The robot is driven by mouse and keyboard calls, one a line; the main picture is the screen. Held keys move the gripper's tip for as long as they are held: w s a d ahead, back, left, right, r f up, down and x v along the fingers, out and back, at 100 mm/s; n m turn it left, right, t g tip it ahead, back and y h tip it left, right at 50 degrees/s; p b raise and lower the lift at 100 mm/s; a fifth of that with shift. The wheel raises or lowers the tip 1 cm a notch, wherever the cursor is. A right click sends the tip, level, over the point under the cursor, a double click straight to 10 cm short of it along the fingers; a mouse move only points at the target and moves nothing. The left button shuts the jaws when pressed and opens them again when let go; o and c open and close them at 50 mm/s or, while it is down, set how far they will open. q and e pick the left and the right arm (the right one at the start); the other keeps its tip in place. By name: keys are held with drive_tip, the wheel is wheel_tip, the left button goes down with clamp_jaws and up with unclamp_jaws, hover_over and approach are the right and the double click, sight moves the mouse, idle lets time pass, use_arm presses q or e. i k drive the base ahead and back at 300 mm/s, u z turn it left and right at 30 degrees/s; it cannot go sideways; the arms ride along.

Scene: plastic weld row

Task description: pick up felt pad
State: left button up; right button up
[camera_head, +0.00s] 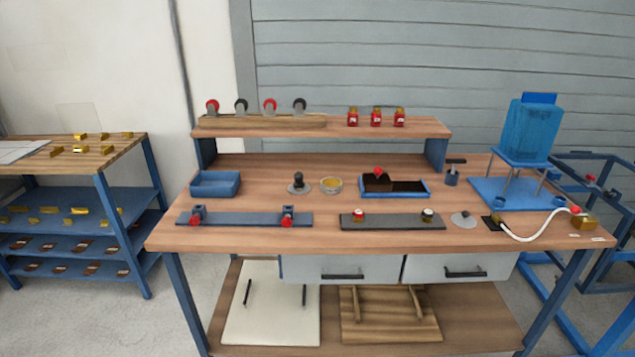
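I cannot tell for certain which thing is the felt pad. A dark brown, flat, soft-looking piece (409,187) lies in a shallow blue tray (395,196) near the middle of the workbench and may be it. A small red-topped thing (378,172) stands at the tray's back left. A small dark square (492,224) lies flat near the bench's right front, beside a white hose. Neither of my grippers is in view.
The wooden workbench (330,240) carries an empty blue bin (215,184), two long front bars with clamps or knobs, and a raised shelf (330,127). A blue tank (533,128) stands at right. A rack (125,205) with small parts stands left. Drawers are shut.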

sight(299, 185)
drive_tip(key=z, duration=0.55)
drive_tip(key=i, duration=1.05)
drive_tip(key=z, duration=0.1)
